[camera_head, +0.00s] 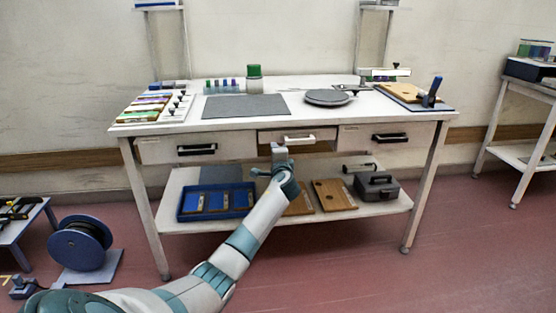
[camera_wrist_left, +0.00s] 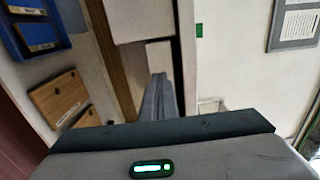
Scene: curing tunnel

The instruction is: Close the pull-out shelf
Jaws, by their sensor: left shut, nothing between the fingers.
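The white workbench (camera_head: 330,115) has a middle wood-brown front (camera_head: 325,146) with a white bar handle (camera_head: 297,140), between two drawers with dark handles. I take this middle unit for the pull-out shelf; how far it stands out is hard to tell. My left gripper (camera_head: 279,152) is shut and empty, just under the left end of the white handle; I cannot tell whether it touches. In the left wrist view, the shut fingers (camera_wrist_left: 157,98) point toward pale panels beside a brown wooden strip (camera_wrist_left: 112,60). My right gripper is not in view.
The left drawer (camera_head: 160,152) and right drawer (camera_head: 360,139) flank the middle unit. Below, the lower shelf (camera_head: 370,208) holds a blue tray (camera_head: 183,216), brown boards (camera_head: 335,195) and a grey box (camera_head: 377,188). A cable reel (camera_head: 80,248) stands at left.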

